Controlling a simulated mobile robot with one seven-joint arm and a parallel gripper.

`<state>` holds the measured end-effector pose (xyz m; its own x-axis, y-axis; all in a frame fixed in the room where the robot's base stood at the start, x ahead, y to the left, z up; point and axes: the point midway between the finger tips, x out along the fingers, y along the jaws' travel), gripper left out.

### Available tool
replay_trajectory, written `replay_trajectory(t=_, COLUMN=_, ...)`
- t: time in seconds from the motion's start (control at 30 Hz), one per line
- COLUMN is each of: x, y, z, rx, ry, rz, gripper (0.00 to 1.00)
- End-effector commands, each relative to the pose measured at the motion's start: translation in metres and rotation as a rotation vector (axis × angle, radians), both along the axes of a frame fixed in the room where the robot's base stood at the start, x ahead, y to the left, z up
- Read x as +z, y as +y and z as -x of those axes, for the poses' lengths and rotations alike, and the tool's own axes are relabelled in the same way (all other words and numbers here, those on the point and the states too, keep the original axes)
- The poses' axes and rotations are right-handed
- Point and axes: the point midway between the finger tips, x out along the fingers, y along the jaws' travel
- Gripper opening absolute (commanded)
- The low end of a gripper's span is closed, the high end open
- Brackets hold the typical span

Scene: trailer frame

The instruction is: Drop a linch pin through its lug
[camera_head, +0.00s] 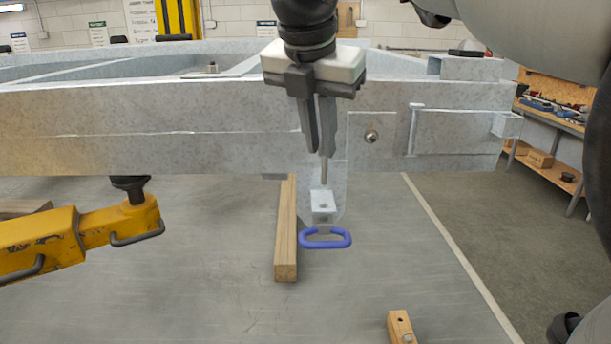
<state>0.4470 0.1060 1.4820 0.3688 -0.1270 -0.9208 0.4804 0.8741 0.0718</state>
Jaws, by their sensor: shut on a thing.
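My gripper (324,150) points down in front of the galvanised trailer frame (180,125). Its dark fingers are shut on a linch pin (323,172), a thin, near-upright metal rod showing below the fingertips. The fingers hide the pin's upper part. The lug (323,196), a small pale bracket with a dark hole in its top, stands out from a plate below the frame beam. The pin's lower end shows just above and behind the hole in the picture; I cannot tell the exact gap. A blue loop (325,238) shows just below the lug.
A wooden batten (286,235) lies on the grey floor left of the lug. A yellow jack-like piece (90,235) stands at the left. A short wooden block (401,327) is at the bottom. A workbench (545,115) stands at the right. Floor between is clear.

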Motion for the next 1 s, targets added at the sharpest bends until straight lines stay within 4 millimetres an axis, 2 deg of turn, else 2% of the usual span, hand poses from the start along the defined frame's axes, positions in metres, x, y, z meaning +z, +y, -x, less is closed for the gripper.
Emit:
replay_trajectory(t=0.27, x=-0.006, y=0.0, z=0.0, rx=0.0, ry=0.001, rz=0.003, gripper=0.0)
replay_trajectory(t=0.63, x=-0.034, y=0.001, z=0.0, rx=-0.003, ry=0.003, rz=0.02, gripper=0.0)
replay_trajectory(t=1.0, x=-0.036, y=0.001, z=0.0, rx=-0.003, ry=0.002, rz=0.021, gripper=0.0)
